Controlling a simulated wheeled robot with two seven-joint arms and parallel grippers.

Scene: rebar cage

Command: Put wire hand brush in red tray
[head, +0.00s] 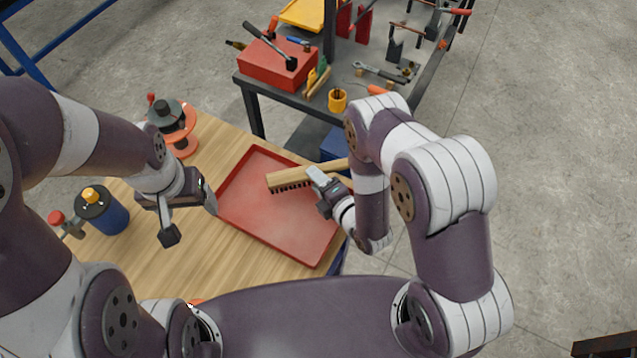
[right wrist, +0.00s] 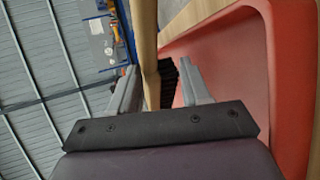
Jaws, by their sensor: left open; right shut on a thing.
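The wire hand brush (head: 290,178) has a long light wooden handle and dark bristles. In the head view it appears over the upper part of the red tray (head: 262,222), bristles facing down. My right gripper (head: 318,178) is shut on the brush. In the right wrist view the wooden handle (right wrist: 149,60) runs between the two fingers, with the bristles (right wrist: 168,82) beside it and the red tray (right wrist: 255,50) to the right. I cannot tell whether the bristles touch the tray floor. My left gripper (head: 190,220) is open and empty by the tray's left edge.
The tray lies on a wooden table (head: 225,255). A blue cylinder (head: 103,212) and an orange spool-like object (head: 178,125) stand at the table's left. Behind is a dark workbench (head: 350,85) with a red toolbox (head: 275,65) and several tools.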

